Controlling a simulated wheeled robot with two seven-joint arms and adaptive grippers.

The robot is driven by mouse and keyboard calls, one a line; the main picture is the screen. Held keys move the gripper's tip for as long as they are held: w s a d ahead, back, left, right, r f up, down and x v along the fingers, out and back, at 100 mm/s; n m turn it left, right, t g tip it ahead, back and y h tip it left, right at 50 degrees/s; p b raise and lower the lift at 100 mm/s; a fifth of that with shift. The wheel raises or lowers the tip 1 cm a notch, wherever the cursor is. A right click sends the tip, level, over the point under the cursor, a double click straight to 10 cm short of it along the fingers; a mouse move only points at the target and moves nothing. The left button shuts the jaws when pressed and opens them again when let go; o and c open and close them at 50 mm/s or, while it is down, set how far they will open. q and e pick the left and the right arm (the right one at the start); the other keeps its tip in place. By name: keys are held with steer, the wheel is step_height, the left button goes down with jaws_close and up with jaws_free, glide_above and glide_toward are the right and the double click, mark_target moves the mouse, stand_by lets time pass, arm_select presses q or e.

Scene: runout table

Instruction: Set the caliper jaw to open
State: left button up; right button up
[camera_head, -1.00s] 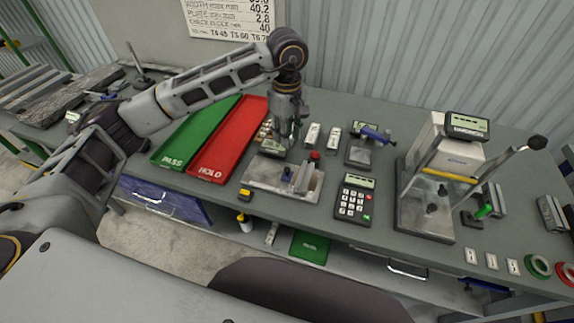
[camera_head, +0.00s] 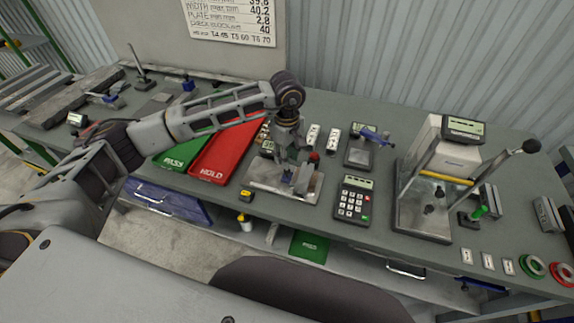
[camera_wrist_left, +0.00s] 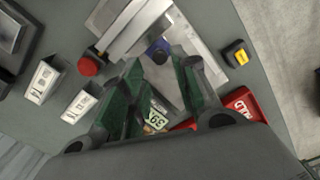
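A bench fixture that looks like the caliper, on a bright metal plate (camera_head: 262,180), stands at the front middle of the bench. It has grey metal blocks, a blue part and a red knob (camera_head: 314,156). In the left wrist view, the plate (camera_wrist_left: 205,62), blue part (camera_wrist_left: 158,50) and red knob (camera_wrist_left: 89,65) show again. A small lit display (camera_wrist_left: 157,119) is partly hidden between my fingers. My left gripper (camera_head: 292,158) is above the plate, its fingers apart around the space near the blue part; contact cannot be told. My right gripper is not in view.
A red HOLD tray (camera_head: 226,152) and green PASS tray (camera_head: 170,160) lie to the left. A keypad unit (camera_head: 353,198) and a lever press (camera_head: 425,195) stand to the right. A small yellow-and-black item (camera_head: 246,196) lies at the front edge.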

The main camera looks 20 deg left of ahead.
mark_target(290, 175)
arm_select(q)
steer(key=shift+f+p, duration=0.5)
steer(key=shift+f, duration=2.25)
jaws_close()
